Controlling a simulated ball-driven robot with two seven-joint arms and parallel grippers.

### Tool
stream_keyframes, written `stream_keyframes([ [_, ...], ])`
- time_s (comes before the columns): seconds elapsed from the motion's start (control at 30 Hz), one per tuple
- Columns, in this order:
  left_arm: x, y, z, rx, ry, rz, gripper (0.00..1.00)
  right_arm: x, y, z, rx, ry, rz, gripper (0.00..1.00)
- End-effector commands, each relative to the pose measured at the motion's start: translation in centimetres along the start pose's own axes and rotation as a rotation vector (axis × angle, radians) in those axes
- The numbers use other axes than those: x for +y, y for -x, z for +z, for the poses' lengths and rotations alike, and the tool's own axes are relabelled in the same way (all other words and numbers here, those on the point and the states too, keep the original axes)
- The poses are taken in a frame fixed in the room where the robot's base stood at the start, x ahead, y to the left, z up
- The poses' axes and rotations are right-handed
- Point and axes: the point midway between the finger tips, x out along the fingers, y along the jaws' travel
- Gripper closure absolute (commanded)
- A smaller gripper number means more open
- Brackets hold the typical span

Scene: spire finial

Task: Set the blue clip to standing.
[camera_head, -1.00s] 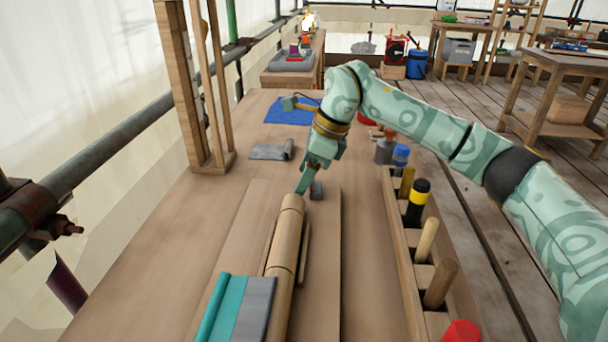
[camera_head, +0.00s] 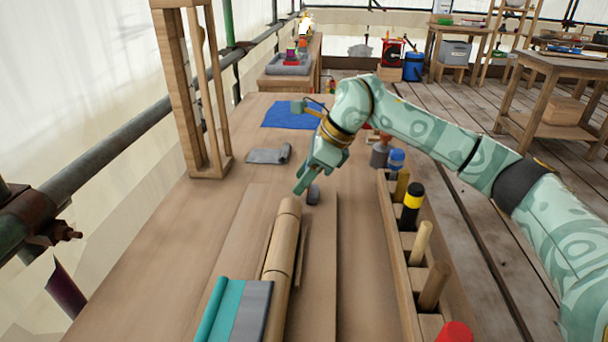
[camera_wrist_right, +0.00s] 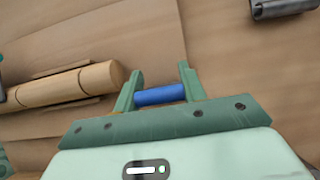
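My right gripper (camera_wrist_right: 160,80) has a blue bar, which I take for the blue clip (camera_wrist_right: 160,95), between its two green fingers. In the right wrist view the bar spans the whole gap and seems to meet both fingers. In the head view the right gripper (camera_head: 300,190) points down just beyond the far end of the wooden roll. A small dark grey-blue piece (camera_head: 314,195), likely the same clip, shows beside its near finger, close to the bench top. The other finger is hidden there. My left gripper is not in view.
The wooden roll (camera_head: 284,250) lies close by on the bench, with teal and grey pieces (camera_head: 235,310) beside its near end. A rack of upright handles (camera_head: 412,260) stands at right. A grey roll (camera_head: 270,155) and blue cloth (camera_head: 290,115) lie farther off.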

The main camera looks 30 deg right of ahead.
Motion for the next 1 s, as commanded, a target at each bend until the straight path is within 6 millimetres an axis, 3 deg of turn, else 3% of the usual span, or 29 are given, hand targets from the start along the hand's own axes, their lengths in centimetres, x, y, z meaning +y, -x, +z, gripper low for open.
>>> stream_keyframes([
  [0.03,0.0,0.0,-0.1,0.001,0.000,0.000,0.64,0.0,0.0,0.0,0.001,-0.001,0.001,0.48],
  [0.1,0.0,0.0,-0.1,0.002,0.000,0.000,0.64,0.0,0.0,0.0,0.001,-0.001,0.000,0.37],
  [0.37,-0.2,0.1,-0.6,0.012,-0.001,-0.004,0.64,0.0,0.1,0.0,0.001,0.000,0.000,0.37],
  [0.47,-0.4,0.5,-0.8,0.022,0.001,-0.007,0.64,0.0,1.0,0.1,0.000,0.000,-0.002,0.37],
  [0.57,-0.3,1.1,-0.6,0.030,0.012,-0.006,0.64,0.0,3.0,0.2,-0.002,0.000,-0.005,0.37],
  [0.8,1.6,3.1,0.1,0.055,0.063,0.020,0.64,0.0,9.9,0.4,-0.004,0.000,-0.008,0.37],
  [1.0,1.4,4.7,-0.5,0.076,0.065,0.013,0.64,0.0,14.3,0.2,-0.002,0.000,-0.005,0.37],
])
